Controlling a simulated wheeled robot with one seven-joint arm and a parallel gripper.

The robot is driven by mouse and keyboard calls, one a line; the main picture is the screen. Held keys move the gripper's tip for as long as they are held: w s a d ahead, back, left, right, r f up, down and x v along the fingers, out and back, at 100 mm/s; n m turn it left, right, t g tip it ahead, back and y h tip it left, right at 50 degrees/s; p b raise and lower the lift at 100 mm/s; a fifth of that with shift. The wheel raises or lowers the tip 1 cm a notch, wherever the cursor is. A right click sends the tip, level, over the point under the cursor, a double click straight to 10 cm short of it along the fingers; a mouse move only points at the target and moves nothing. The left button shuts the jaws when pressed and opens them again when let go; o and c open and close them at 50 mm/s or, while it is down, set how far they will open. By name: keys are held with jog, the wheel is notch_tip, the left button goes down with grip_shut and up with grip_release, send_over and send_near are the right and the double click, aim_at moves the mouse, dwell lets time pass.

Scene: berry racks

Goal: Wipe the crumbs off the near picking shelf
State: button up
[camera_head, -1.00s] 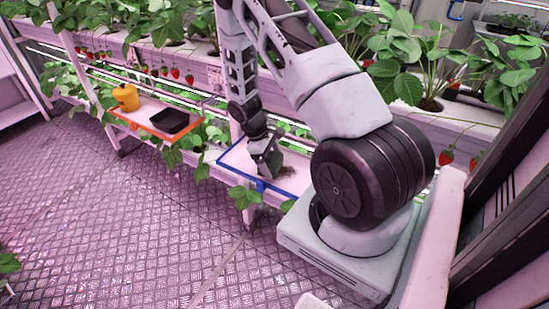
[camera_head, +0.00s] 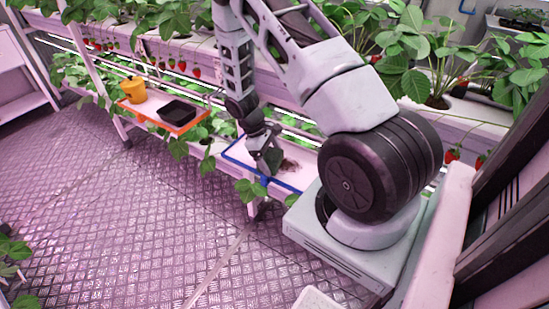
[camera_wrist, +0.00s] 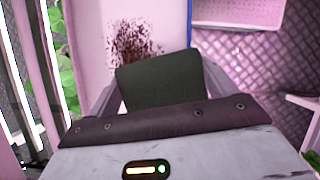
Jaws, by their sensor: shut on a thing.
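The near picking shelf (camera_head: 241,150) is pale with a blue edge, in the middle of the head view. Dark brown crumbs (camera_head: 290,165) lie on it, just right of my gripper (camera_head: 268,162). In the wrist view the crumbs (camera_wrist: 135,42) form a scattered patch on the pale shelf top (camera_wrist: 172,18), beyond my gripper (camera_wrist: 160,85). My gripper is shut on a flat dark green block (camera_wrist: 160,80), which looks like a sponge or pad. It is low over the shelf's front part; I cannot tell whether the block touches the surface.
An orange-edged shelf (camera_head: 150,113) to the left holds a yellow pot (camera_head: 133,89) and a black tray (camera_head: 177,112). Strawberry plants hang behind and around the shelves. A pale bin (camera_head: 318,299) is at the bottom of the head view. The metal floor (camera_head: 110,215) at left is clear.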

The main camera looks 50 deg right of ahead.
aim_at(271, 149)
jog(key=shift+w+a+r+t, duration=0.15)
jog(key=shift+w+a, duration=0.25)
jog(key=shift+w, duration=0.25)
jog(key=shift+w+a+t, duration=0.15)
jog(key=shift+w+a, duration=0.25)
jog(key=shift+w, duration=0.2)
jog(key=shift+w+d, duration=0.2)
jog(key=shift+d, duration=0.15)
jog(key=shift+s+d, duration=0.15)
jog(key=shift+d, duration=1.75)
jog(key=shift+d+r, duration=0.2)
jog(key=shift+d, duration=2.9)
jog(key=shift+p, duration=0.3)
jog(key=shift+r+p, duration=2.2)
jog(key=shift+r, duration=0.8)
